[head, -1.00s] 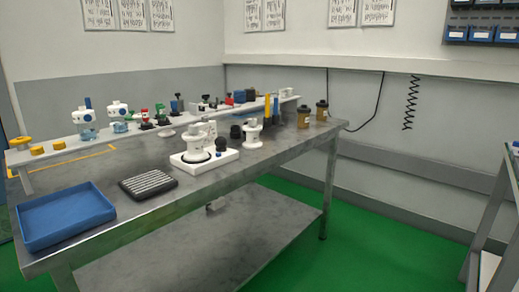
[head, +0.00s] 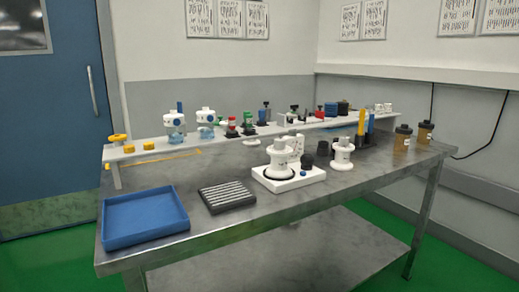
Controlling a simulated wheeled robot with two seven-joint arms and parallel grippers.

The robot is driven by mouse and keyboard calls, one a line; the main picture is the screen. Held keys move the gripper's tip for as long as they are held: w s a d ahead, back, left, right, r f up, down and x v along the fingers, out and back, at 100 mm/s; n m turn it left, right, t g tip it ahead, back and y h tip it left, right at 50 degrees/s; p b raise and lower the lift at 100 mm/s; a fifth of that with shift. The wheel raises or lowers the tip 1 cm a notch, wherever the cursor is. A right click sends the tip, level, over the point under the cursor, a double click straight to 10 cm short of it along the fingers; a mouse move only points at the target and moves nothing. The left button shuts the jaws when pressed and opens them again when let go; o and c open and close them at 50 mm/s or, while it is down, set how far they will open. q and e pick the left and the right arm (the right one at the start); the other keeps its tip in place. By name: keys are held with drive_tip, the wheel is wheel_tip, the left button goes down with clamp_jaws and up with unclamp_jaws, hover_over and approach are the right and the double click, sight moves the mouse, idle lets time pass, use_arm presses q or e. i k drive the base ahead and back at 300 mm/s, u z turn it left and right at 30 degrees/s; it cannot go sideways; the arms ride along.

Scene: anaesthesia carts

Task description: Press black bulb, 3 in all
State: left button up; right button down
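A small dark round knob (head: 307,160) sits on the right part of a white base (head: 290,183) and looks like the black bulb, though it is too small to be sure. A white device (head: 280,158) stands upright on the same base, left of the knob. A small blue part (head: 304,173) is just in front of the knob. A dark cup-like object (head: 322,149) stands right behind it. Neither of my grippers shows in the head view.
The steel table (head: 230,228) holds a blue tray (head: 145,217) and a black ribbed pad (head: 227,196) at left. A white valve-like piece (head: 342,153) and brown jars (head: 402,139) stand at right. A raised shelf (head: 150,155) with several small devices runs along the back. The front strip is clear.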

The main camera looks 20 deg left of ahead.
sight(307, 160)
drive_tip(key=u, duration=0.5)
drive_tip(key=i, duration=0.55)
drive_tip(key=u, duration=0.2)
